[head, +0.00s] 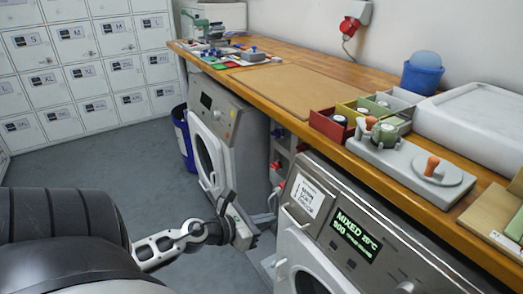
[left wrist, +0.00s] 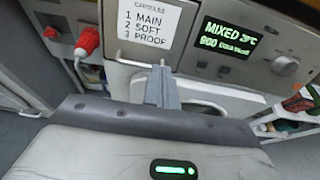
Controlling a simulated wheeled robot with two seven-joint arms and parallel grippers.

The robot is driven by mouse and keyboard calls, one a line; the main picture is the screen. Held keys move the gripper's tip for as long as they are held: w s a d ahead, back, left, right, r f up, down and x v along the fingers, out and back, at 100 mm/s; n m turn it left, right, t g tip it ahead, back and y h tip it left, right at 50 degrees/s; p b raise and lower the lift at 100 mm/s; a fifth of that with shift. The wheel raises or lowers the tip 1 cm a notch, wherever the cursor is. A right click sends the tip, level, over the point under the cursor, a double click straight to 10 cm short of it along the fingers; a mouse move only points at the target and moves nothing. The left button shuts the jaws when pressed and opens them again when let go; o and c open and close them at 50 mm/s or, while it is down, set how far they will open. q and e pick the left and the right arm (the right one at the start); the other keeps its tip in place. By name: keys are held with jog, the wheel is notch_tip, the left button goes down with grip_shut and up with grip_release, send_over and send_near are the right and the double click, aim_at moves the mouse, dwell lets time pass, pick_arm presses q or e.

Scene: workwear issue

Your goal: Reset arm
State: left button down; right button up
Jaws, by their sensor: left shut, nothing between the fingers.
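My left arm comes in from the lower left in the head view. My left gripper (head: 264,218) is in front of the gap between the two washing machines, below the worktop's front edge. In the left wrist view its fingers (left wrist: 162,90) are together with nothing between them. They point at the front of the near washing machine (left wrist: 262,68), just below its white capsule label (left wrist: 149,24). I cannot tell whether they touch it. My right gripper does not show in either view.
The near machine's display (head: 355,234) reads MIXED. The far washing machine (head: 222,112) stands behind my gripper, with a blue bin (head: 183,135) beside it. The wooden worktop (head: 330,68) carries boxes and tools. Grey floor (head: 150,150) is clear toward the lockers (head: 80,60).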

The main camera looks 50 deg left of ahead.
pick_arm(q)
jog(key=shift+s+a+r, duration=0.1)
jog(key=shift+s+r, duration=0.05)
jog(key=shift+s, duration=0.35)
jog(key=s+d+f+m+g, duration=0.1)
jog(key=s+d+m, duration=0.3)
jog(key=d+m, duration=0.8)
jog(key=s+d+f+m+g, duration=0.2)
jog(key=d+m, duration=1)
jog(key=m, duration=1.2)
jog(key=shift+s+d+f+g+h, duration=0.3)
jog(key=shift+s+f+h, duration=0.1)
jog(key=shift+s+f, duration=0.65)
